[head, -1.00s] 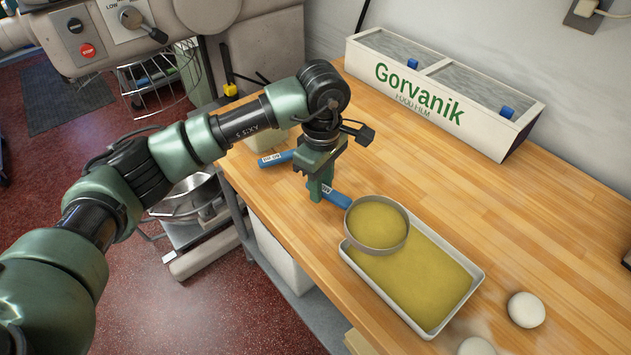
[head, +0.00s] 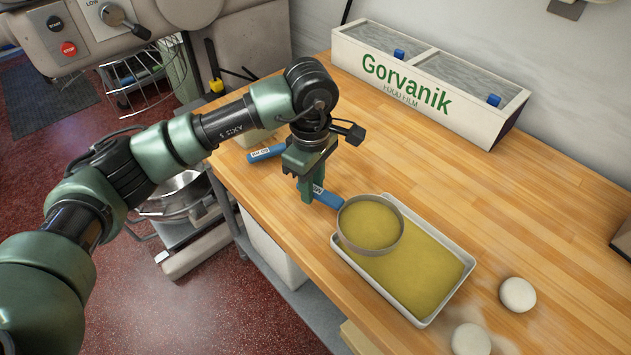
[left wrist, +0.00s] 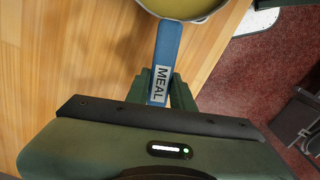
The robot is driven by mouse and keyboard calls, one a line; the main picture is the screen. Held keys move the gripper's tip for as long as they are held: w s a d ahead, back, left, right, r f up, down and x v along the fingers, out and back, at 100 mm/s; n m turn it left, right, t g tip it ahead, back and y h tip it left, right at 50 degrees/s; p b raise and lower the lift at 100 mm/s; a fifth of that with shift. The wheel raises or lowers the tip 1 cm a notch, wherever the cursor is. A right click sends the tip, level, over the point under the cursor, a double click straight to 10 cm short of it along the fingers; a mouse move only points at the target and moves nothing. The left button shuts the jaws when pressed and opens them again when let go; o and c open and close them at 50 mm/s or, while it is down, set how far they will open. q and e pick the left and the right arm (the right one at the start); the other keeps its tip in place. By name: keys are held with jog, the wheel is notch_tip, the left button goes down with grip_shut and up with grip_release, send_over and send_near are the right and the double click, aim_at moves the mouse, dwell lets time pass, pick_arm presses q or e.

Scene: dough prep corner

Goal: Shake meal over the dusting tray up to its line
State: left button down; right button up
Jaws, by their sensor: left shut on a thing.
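My left gripper (head: 312,190) is shut on the blue handle (head: 328,198) of a round sieve (head: 370,224). In the left wrist view the handle (left wrist: 164,66) carries a MEAL label, and part of the sieve's rim shows beyond it. Yellow meal shows inside the sieve, which overlaps the far left part of the white dusting tray (head: 376,286). A layer of the same yellow meal covers the tray's floor. I cannot make out the tray's line. My right gripper is not in view.
A second blue handle (head: 265,153) with a label lies behind my left gripper, by a pale container partly hidden by my arm. A long Gorvanik food film box (head: 430,85) stands at the wall. Pale dough balls (head: 517,294) lie right of the tray. The bench's middle is clear.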

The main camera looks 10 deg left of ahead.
pick_arm(q)
jog(key=shift+s+a, duration=0.15)
jog(key=shift+s, duration=0.15)
jog(key=shift+w, duration=0.1)
jog(key=shift+w, duration=0.25)
jog(key=shift+w+a+b, duration=0.55)
jog(key=shift+w+a, duration=0.05)
jog(key=shift+a, duration=0.45)
jog(key=shift+w+a+b, duration=0.55)
jog(key=shift+a+b, duration=0.05)
jog(key=shift+a, duration=0.4)
jog(key=shift+w+a+b, duration=0.55)
jog(key=shift+w+a, duration=0.05)
jog(key=shift+a, duration=0.45)
dwell(1.2)
dwell(0.4)
